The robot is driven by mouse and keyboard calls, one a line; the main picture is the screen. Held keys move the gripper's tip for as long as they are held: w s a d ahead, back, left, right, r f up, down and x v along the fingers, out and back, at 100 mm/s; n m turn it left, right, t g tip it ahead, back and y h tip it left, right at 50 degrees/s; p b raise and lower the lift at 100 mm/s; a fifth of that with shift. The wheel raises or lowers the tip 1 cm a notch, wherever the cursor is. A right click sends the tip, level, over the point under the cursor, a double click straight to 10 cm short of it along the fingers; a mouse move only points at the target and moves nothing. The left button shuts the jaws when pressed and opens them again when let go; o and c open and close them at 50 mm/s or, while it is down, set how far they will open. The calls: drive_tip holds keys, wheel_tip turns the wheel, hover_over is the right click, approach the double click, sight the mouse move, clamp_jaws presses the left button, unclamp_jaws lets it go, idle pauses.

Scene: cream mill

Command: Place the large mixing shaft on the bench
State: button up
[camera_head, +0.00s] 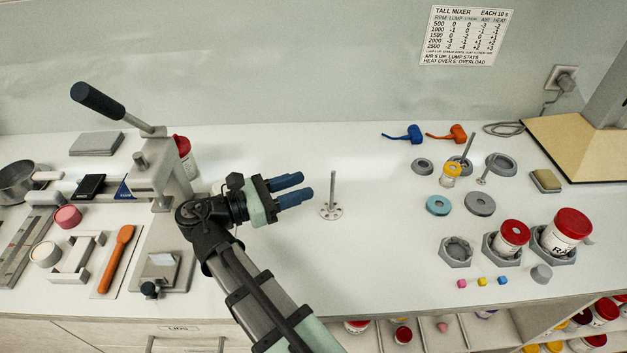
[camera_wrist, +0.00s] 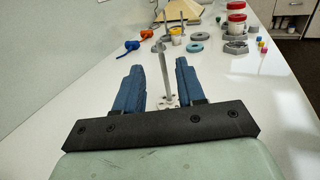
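The large mixing shaft (camera_head: 333,187) stands upright on the open bench, its perforated disc (camera_head: 331,211) down on the white surface. My gripper (camera_head: 305,186) is open and empty, just left of the shaft, with its blue fingers pointing toward it. In the wrist view the shaft (camera_wrist: 165,76) appears between the two spread fingers (camera_wrist: 160,66), with its disc (camera_wrist: 168,101) low behind them. In the head view a gap shows between the fingertips and the shaft, so they look apart. The bench (camera_head: 370,255) is bare around the disc.
To the right are grey ring holders (camera_head: 480,203), a yellow-lidded jar (camera_head: 450,175), smaller shafts (camera_head: 484,174) and red-lidded jars (camera_head: 513,236). Blue (camera_head: 405,134) and orange (camera_head: 449,134) items lie at the back.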

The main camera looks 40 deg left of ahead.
sight(332, 192)
drive_tip(key=shift+v, duration=0.8)
drive_tip(key=x, duration=1.2)
drive_tip(key=shift+w+f, duration=0.1)
drive_tip(key=shift+f, duration=0.05)
drive_tip(key=shift+c, duration=0.4)
clamp_jaws()
